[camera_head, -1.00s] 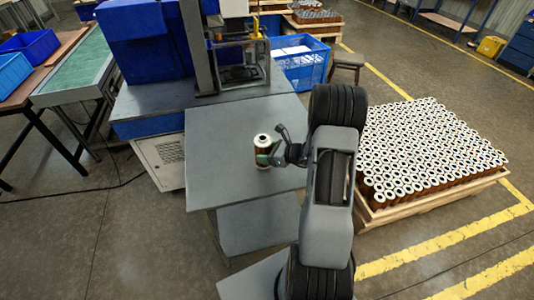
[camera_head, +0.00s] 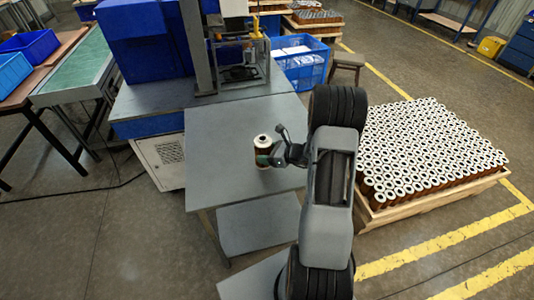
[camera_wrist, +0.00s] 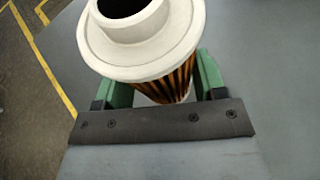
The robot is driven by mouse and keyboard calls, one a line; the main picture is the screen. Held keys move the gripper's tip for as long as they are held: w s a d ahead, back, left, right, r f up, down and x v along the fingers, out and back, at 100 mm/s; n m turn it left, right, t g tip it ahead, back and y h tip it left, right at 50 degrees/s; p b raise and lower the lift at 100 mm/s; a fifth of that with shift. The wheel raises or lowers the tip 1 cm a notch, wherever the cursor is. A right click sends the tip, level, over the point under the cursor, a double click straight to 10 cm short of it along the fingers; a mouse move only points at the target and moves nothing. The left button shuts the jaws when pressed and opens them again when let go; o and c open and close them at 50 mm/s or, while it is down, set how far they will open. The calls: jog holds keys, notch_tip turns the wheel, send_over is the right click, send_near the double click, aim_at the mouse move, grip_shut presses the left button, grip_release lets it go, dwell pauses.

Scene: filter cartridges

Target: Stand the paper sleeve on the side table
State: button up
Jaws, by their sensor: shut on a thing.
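The paper sleeve (camera_head: 262,141) is a cartridge with white ends and a brown pleated body. It is upright at the side table (camera_head: 225,125), near the table's right part. My gripper (camera_head: 271,158) reaches it from the right and is shut on its body. In the wrist view the sleeve's white flanged end (camera_wrist: 105,50) and pleats (camera_wrist: 165,88) show between the green fingers of my gripper (camera_wrist: 160,80). The sleeve's lower end looks at or very near the tabletop; I cannot tell whether it touches.
The tabletop around the sleeve is bare. A machine (camera_head: 145,45) stands behind the table. At right, a wooden pallet (camera_head: 440,200) holds many similar cartridges. A stool (camera_head: 348,62) and a blue crate (camera_head: 305,72) stand at the back.

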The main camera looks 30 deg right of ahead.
jog(key=shift+f, duration=0.3)
jog(key=o, duration=1)
jog(key=shift+o, duration=0.2)
jog(key=b+v, duration=0.2)
jog(key=v, duration=1.2)
jog(key=shift+w, duration=0.1)
